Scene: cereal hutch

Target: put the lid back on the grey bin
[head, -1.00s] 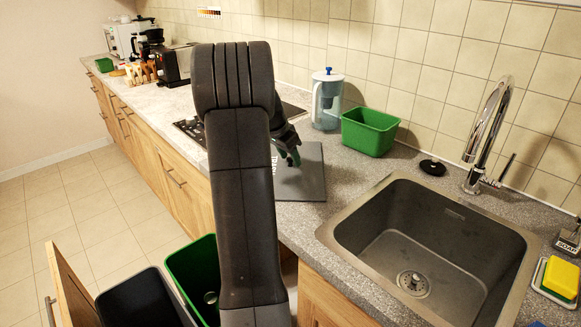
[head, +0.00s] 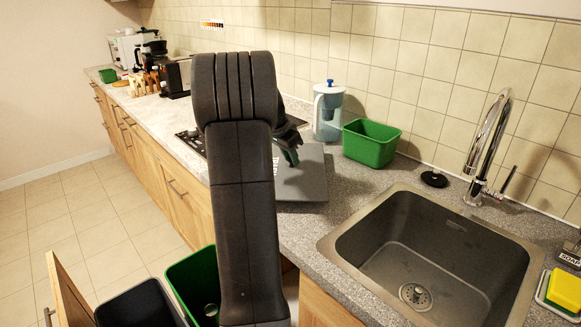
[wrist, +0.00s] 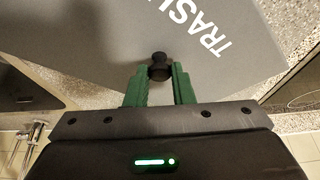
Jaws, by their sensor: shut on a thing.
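The lid (head: 305,184) is a flat grey panel with white lettering, at the countertop left of the sink. In the wrist view the lid (wrist: 110,40) has a black knob (wrist: 159,66) near the fingertips. My gripper (head: 291,157) has green fingers, shown in the wrist view (wrist: 160,80) on either side of the knob and shut on it. I cannot tell whether the lid touches the counter. The dark grey bin (head: 140,303) is open at the top, in the pulled-out drawer at lower left. My arm hides part of the lid and counter.
A green bin (head: 190,277) stands beside the grey bin, partly behind my arm. A green tub (head: 370,145) and a water jug (head: 328,112) stand behind the lid. The sink (head: 430,255) and tall tap (head: 490,145) are to the right. A hob lies left of the lid.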

